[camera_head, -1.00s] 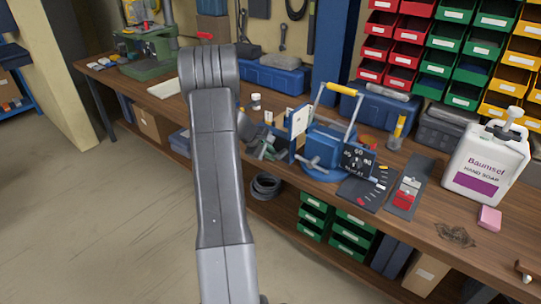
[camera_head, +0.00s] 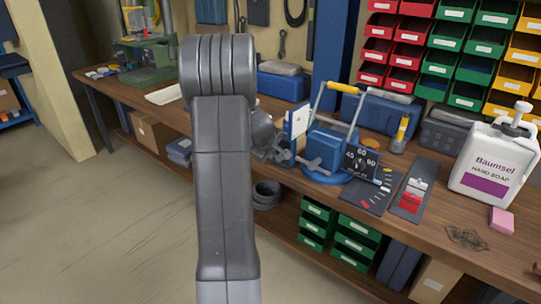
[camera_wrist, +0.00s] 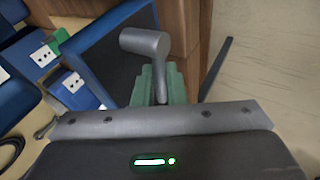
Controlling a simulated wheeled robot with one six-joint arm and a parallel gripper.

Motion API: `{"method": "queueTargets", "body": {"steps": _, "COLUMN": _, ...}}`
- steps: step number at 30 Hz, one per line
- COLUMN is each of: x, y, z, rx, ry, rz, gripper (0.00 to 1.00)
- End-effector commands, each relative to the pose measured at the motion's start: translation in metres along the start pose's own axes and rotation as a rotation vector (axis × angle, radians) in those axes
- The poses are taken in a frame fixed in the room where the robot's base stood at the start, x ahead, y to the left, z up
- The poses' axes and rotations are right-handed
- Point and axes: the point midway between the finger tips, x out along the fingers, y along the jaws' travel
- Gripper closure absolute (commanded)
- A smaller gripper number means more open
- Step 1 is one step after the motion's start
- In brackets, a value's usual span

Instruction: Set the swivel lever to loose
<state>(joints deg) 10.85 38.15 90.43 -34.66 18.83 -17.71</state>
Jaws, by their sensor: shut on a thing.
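The gripper is shut on the stem. I take this to be the swivel lever; its setting cannot be read. In the head view my arm hides the gripper, and a grey joint of it shows left of the vise.
The workbench (camera_head: 440,225) carries a white soap bottle (camera_head: 494,163), a pink block (camera_head: 502,220) and flat dark plates with red and white marks right of the vise. Colored bins hang behind. Green drawers (camera_head: 354,243) stand below. Blue boxes with white socket faces (camera_wrist: 72,83) show in the wrist view.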

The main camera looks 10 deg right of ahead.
Motion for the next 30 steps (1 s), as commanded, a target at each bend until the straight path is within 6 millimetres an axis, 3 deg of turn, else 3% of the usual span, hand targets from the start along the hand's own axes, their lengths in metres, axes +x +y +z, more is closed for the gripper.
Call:
{"method": "queueTargets", "body": {"steps": 14, "x": -0.0006, "y": 0.0003, "z": 0.0004, "rx": 0.010, "ry": 0.014, "rz": 0.001, "gripper": 1.00}}
{"method": "queueTargets", "body": {"steps": 15, "x": -0.0006, "y": 0.0003, "z": 0.0004, "rx": 0.010, "ry": 0.014, "rz": 0.001, "gripper": 0.85}}
{"method": "queueTargets", "body": {"steps": 18, "x": -0.0005, "y": 0.0002, "z": 0.0004, "rx": 0.009, "ry": 0.014, "rz": 0.001, "gripper": 0.67}}
{"method": "queueTargets", "body": {"steps": 30, "x": -0.0081, "y": 0.0008, "z": 0.0000, "rx": 0.009, "ry": 0.015, "rz": 0.001, "gripper": 0.67}}
